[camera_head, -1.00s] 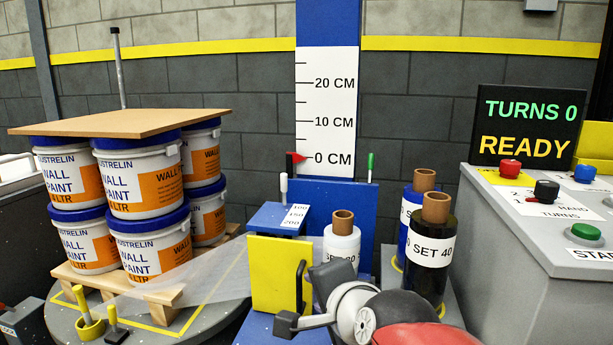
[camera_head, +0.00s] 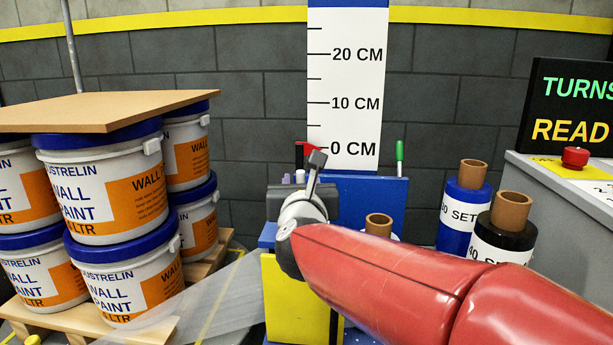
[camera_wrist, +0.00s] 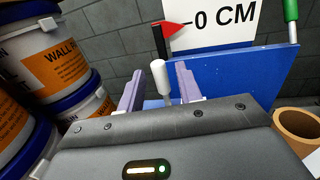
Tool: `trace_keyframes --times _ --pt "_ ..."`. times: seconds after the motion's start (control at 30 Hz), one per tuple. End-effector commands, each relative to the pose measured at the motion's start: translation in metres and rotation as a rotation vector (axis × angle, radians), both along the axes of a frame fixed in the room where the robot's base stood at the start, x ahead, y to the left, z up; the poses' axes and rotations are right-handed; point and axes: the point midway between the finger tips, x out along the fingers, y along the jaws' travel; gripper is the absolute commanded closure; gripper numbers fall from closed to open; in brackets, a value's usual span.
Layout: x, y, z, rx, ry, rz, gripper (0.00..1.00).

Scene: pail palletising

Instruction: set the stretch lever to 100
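The stretch lever, with its white knob, stands upright in the wrist view (camera_wrist: 161,78). My gripper (camera_wrist: 159,86) has its two pale purple fingers apart, one on each side of the lever, with a gap visible at both sides. In the head view, my gripper is at the blue machine, below the height scale's 0 cm mark, and a small white part of the lever (camera_head: 300,176) shows above it. The lever's 100, 150, 200 scale is hidden behind my gripper and arm.
A red flag pointer (camera_wrist: 170,29) stands behind the lever, and a green-topped rod (camera_head: 399,156) is to the right. Film rolls (camera_head: 464,205) stand right of the blue panel (camera_head: 380,192). Stacked paint pails (camera_head: 110,190) are on the left, with film stretched from them.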

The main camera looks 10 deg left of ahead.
Motion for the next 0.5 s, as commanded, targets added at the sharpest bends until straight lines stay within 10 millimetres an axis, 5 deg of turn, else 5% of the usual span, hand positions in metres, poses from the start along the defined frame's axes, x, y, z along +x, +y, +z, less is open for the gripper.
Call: trace_keyframes --times 0.2,0.5 --pt "0.021 0.005 0.0 -0.002 0.001 0.0 0.65" --pt "0.023 0.005 0.0 -0.002 0.0 0.0 0.65"
